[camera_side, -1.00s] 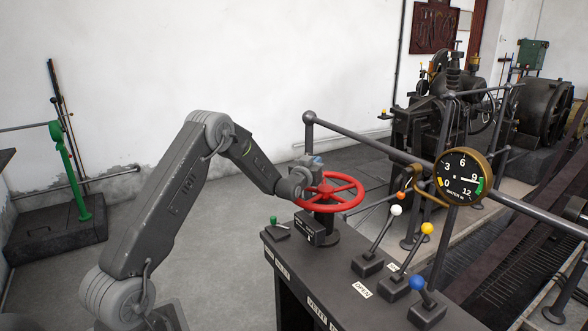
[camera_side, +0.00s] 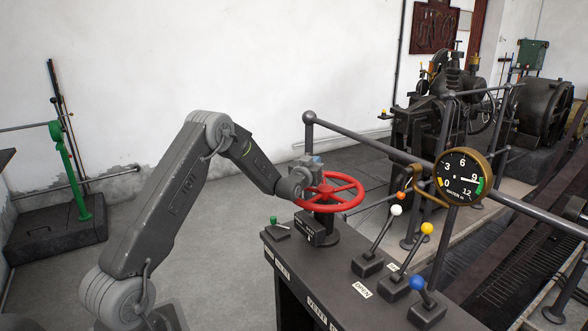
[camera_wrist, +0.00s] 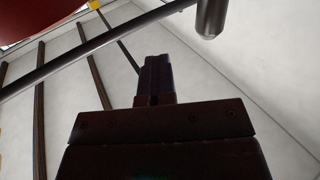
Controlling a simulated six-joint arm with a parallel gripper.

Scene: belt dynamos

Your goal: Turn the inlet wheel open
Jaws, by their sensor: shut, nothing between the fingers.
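The red inlet wheel (camera_side: 345,204) lies flat on a short dark post at the left end of the black console. My gripper (camera_side: 314,178) is at the wheel's left, far side; its fingertips are hard to see there, and I cannot tell whether they touch the rim. In the wrist view my gripper (camera_wrist: 155,68) has its fingers together with nothing between them. A blurred red curve, likely the wheel (camera_wrist: 30,18), shows at the top left corner of the wrist view. A round gauge (camera_side: 463,178) marked for water has its needle near 9.
The console carries levers with white (camera_side: 396,211), yellow (camera_side: 427,229), blue (camera_side: 417,283) and orange (camera_side: 400,196) knobs, right of the wheel. A small green-knobbed lever (camera_side: 274,222) is at its left edge. A dark railing (camera_side: 370,145) runs behind the wheel.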

